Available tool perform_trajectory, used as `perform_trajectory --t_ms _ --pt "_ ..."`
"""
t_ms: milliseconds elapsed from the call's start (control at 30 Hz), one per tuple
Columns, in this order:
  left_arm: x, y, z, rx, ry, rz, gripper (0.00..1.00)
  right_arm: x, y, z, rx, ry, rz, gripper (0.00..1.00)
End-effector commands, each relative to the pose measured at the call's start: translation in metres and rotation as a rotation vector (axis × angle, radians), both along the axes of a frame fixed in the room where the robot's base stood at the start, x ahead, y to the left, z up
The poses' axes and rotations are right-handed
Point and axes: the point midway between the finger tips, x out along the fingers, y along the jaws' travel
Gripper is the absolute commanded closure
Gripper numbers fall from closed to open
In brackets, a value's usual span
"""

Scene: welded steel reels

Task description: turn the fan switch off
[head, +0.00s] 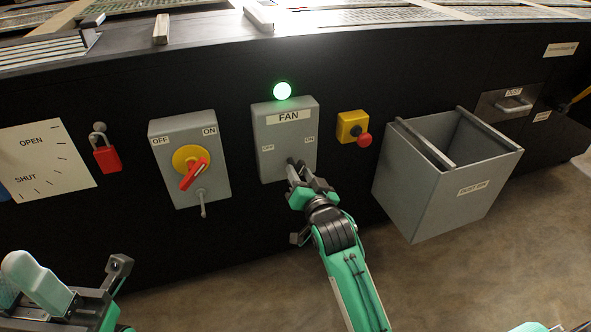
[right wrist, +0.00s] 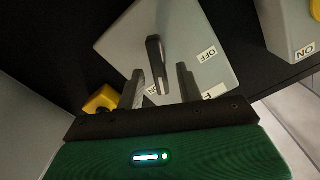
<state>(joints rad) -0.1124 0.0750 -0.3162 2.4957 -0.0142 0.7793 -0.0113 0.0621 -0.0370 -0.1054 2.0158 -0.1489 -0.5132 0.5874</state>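The grey fan switch box (head: 285,135) is on the black panel, with a FAN label, OFF at left and ON at right. A lit green lamp (head: 282,90) sits just above it. My right gripper (head: 297,170) is at the box's lower front and hides most of the lever in the head view. In the right wrist view the dark lever (right wrist: 156,65) stands between the two open fingers (right wrist: 161,85), with a gap visible on each side. Which label the lever points to is unclear. My left gripper (head: 115,275) is low at left; its opening is unclear.
Left of the fan box is another OFF/ON box (head: 188,150) with a red handle on a yellow disc, and a red padlock (head: 106,158). At right are a yellow box with a red button (head: 353,128) and a protruding grey bin (head: 440,185).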

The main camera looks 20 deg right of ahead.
Motion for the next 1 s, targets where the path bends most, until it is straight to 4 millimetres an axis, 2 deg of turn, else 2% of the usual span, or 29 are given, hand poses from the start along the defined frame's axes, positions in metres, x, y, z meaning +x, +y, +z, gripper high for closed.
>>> perform_trajectory --t_ms 100,300,700,900,1000 --pt "-0.002 0.0 -0.002 -0.002 -0.017 -0.003 0.64 0.018 0.001 -0.001 -0.001 -0.002 0.0 0.64" --pt "-0.002 -0.005 0.002 0.0 -0.028 -0.018 0.64 0.036 0.001 -0.001 0.0 -0.001 0.0 0.64" --pt "-0.002 -0.006 0.006 -0.007 -0.04 -0.023 0.64 0.041 0.002 0.0 0.0 0.001 0.0 0.64" --pt "0.0 -0.006 0.005 -0.006 -0.034 -0.022 0.64 0.041 0.001 0.0 0.001 0.0 0.0 1.0" --pt "0.0 -0.006 0.004 -0.006 -0.032 -0.02 0.64 0.041 0.001 0.0 0.0 0.0 0.0 1.0"
